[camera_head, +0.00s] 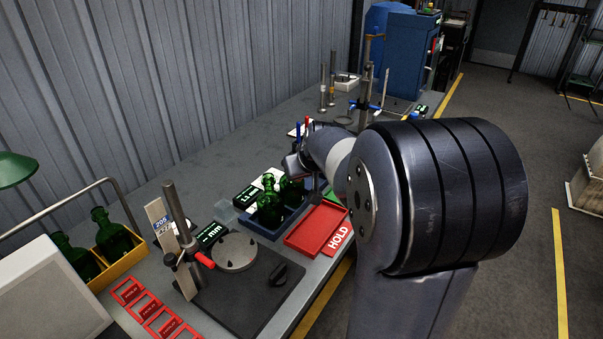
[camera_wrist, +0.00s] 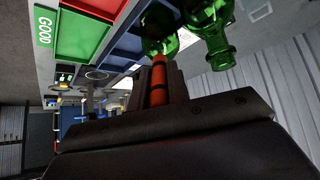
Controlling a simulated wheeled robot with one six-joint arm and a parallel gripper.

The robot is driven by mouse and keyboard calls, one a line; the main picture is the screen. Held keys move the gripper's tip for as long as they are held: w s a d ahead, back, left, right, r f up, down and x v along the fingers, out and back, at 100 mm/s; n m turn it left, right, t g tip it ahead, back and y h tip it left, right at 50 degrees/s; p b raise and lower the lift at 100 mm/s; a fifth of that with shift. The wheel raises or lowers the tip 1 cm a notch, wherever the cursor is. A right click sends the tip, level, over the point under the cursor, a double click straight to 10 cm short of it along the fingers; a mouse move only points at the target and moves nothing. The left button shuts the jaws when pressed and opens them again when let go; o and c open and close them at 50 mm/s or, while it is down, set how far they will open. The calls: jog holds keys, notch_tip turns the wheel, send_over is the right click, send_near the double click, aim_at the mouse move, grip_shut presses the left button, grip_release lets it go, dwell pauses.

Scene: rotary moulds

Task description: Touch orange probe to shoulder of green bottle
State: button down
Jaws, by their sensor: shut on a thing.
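My gripper (camera_wrist: 159,88) is shut on an orange probe (camera_wrist: 158,72), seen close up in the wrist view. The probe points toward a green bottle (camera_wrist: 160,22), and its far end appears close to the glass. I cannot tell whether they touch. A second green bottle (camera_wrist: 211,28) is beside it, its neck toward me. In the head view, green bottles (camera_head: 268,207) stand in a blue tray (camera_head: 262,231). My gripper (camera_head: 293,165) is above the tray's back part, largely hidden by my arm, and the probe cannot be made out there.
A red HOLD tray (camera_head: 316,228) lies right of the blue tray. A gauge stand (camera_head: 178,240) with a round plate is at the front left. A yellow crate (camera_head: 120,264) holds more green bottles. Lab stands (camera_head: 332,85) are at the back. The bench's middle back is clear.

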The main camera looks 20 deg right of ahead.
jog(key=shift+s+r, duration=0.35)
jog(key=shift+r, duration=0.1)
jog(key=shift+r, duration=0.15)
jog(key=shift+r+p, duration=2.45)
jog(key=shift+r, duration=0.8)
